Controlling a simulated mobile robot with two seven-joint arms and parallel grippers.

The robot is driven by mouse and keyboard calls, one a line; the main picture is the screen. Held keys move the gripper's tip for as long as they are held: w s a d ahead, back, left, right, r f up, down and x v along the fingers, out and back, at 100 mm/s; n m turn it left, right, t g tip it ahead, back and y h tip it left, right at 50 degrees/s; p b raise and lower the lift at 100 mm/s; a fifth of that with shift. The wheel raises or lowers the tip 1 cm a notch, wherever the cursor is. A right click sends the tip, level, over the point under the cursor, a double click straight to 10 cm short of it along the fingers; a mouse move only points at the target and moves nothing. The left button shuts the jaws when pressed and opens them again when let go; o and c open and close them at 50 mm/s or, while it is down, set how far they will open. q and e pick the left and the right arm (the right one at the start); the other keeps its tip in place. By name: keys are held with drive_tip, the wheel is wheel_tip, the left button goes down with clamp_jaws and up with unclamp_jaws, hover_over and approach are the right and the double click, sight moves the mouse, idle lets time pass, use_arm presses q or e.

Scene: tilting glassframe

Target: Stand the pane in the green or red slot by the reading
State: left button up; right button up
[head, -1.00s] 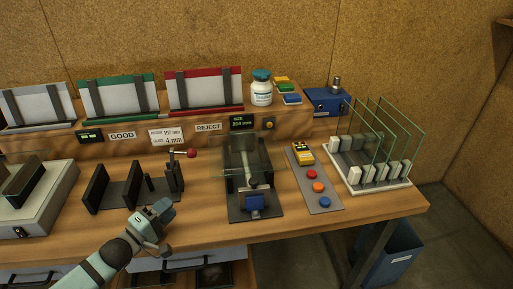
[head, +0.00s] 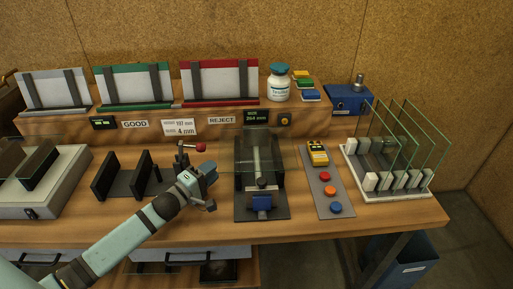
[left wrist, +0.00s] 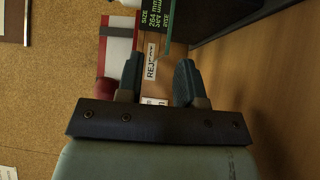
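A clear glass pane (head: 232,152) stands on the dark gauge (head: 262,212) in the middle of the bench; its green edge (left wrist: 168,28) shows in the left wrist view. The gauge's display (head: 257,117) seems to read 264 mm. A card (head: 180,127) seems to read 197 mm, 4 mm. The green slot (head: 137,105) is above the GOOD label (head: 135,124), the red slot (head: 222,101) above the REJECT label (head: 221,120). My left gripper (head: 208,186) is open and empty, left of the pane. In the wrist view its fingers (left wrist: 158,82) are apart, short of the pane edge.
A dark two-plate stand with a red-knobbed lever (head: 200,147) is left of my gripper. A button panel (head: 328,185) and a rack of several glass panes (head: 395,190) stand to the right. A white bottle (head: 279,85) is on the shelf. A blue bin (head: 405,262) is below.

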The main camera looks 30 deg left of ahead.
sight(221, 161)
use_arm(q)
drive_tip(key=x, duration=0.5)
drive_tip(key=shift+w+a, duration=0.1)
drive_tip(key=shift+a, duration=0.2)
drive_tip(key=shift+c, duration=0.5)
clamp_jaws()
